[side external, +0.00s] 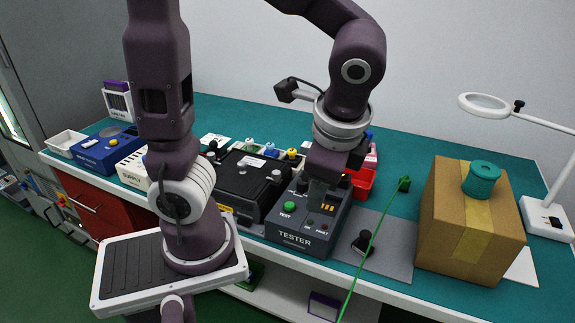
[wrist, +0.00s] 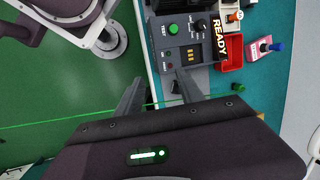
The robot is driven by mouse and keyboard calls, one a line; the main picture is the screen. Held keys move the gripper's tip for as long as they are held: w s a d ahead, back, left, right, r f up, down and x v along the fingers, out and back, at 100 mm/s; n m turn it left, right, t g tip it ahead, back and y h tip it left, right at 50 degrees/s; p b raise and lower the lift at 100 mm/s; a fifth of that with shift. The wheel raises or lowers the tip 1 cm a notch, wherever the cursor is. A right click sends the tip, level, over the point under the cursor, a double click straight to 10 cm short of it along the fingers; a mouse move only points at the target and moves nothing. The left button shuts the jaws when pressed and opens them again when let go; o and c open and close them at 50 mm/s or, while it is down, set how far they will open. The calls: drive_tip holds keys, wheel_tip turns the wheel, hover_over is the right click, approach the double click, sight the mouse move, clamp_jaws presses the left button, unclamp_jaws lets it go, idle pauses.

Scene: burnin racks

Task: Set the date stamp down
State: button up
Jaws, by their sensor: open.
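A small black piece with a round knob (side external: 362,243), which looks like the date stamp, stands on the grey mat (side external: 398,262) right of the tester. In the wrist view a small dark piece (wrist: 177,87) shows between the fingers' lines; I cannot read any marking on it. My gripper (wrist: 161,78) is open, with its two dark fingers apart and nothing held between them. In the side view my gripper (side external: 320,195) is over the tester (side external: 295,240), and its fingertips are hard to make out against it.
A cardboard box (side external: 480,225) with a teal tape roll (side external: 482,180) stands right of the mat. A thin green cord (side external: 373,240) crosses in front. A red bin (side external: 362,182) sits behind the tester.

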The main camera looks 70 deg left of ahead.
drive_tip(key=s+r+n+t+h, duration=0.4)
drive_tip(key=s+r+n+t, duration=0.1)
drive_tip(key=n, duration=0.3)
drive_tip(key=shift+s+r, duration=0.15)
drive_tip(key=shift+s, duration=0.45)
